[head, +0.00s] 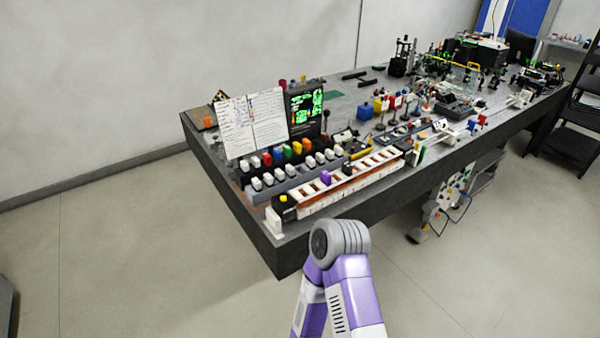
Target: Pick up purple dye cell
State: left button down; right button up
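The purple dye cell (325,177) is a small purple block. It sits at the long white slotted rack (352,187) with a reddish-brown channel along the bench's near edge, towards the rack's left part. The cell is small in the view, so how deep it sits in a slot cannot be told. A purple and white part of my own arm rises at the bottom middle, below the bench edge. Neither of my grippers shows.
The grey bench (230,198) runs back to the right. Behind the rack stand rows of white and coloured cells (287,152), a paper sheet (250,122) and a dark screen (306,105). Optics crowd the far end. The floor (130,250) at left is clear.

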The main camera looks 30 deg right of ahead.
aim_at(325, 178)
jog(key=z, duration=0.45)
jog(key=i, duration=0.85)
jog(key=z, duration=0.7)
